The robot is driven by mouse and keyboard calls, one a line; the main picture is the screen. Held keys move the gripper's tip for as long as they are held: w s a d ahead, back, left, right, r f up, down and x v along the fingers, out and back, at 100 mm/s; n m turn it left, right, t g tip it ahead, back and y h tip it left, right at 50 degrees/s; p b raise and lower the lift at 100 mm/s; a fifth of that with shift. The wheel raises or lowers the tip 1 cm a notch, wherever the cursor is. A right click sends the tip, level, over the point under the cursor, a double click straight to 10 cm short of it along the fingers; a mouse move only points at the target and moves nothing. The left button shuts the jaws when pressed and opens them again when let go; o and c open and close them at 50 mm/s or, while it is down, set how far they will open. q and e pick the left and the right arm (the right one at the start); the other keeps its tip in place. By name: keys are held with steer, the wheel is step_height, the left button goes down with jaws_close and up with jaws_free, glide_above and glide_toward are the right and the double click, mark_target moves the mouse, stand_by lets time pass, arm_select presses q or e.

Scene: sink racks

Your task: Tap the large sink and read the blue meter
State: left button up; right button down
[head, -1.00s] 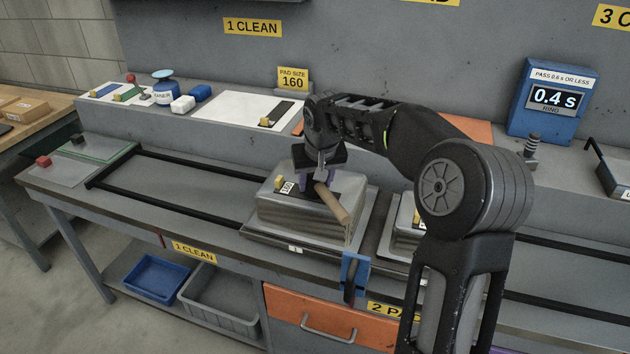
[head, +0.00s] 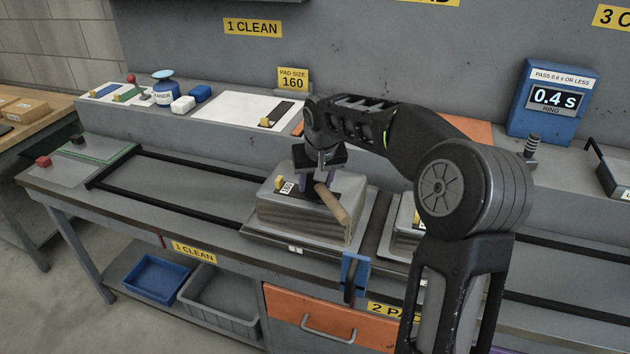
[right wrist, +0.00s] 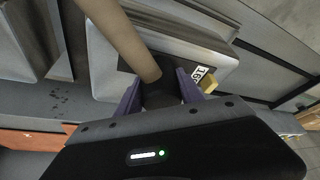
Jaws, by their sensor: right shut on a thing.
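The large sink (head: 300,222) lies upside down on the bench rails in the head view, a grey shell with a black pad and a small number label (head: 287,187) on top. My right gripper (head: 318,178) is over its top, shut on the dark end of a tool with a tan wooden part (head: 334,205). In the right wrist view the wooden part (right wrist: 132,42) runs up and left from between the purple fingers. I cannot tell whether it touches the sink. The blue meter (head: 522,108) reads 0.4 s, under a sign "PASS 0.6 s OR LESS". My left gripper is out of view.
A second sink (head: 404,240) stands to the right, partly hidden by my right arm. A yellow "PAD SIZE 160" sign (head: 293,79) stands on the back ledge. The rails (head: 160,199) to the left are empty.

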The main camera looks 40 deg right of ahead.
steer(key=shift+r+p, duration=2.5)
steer(key=shift+r, duration=1.05)
steer(key=s+a+f+n, duration=0.1)
steer(key=a+f, duration=0.3)
steer(key=a, duration=0.3)
steer(key=s+a+f+n+y, duration=0.1)
steer(key=a+f+n, duration=0.1)
steer(key=a, duration=0.6)
steer(key=s+a+f+n, duration=0.1)
steer(key=s+a+f, duration=0.1)
steer(key=a+f, duration=0.3)
steer(key=a, duration=0.3)
steer(key=shift+a+f+n+y, duration=0.15)
steer(key=shift+f+n+y, duration=0.15)
steer(key=shift+f+y, duration=0.1)
steer(key=shift+r, duration=0.1)
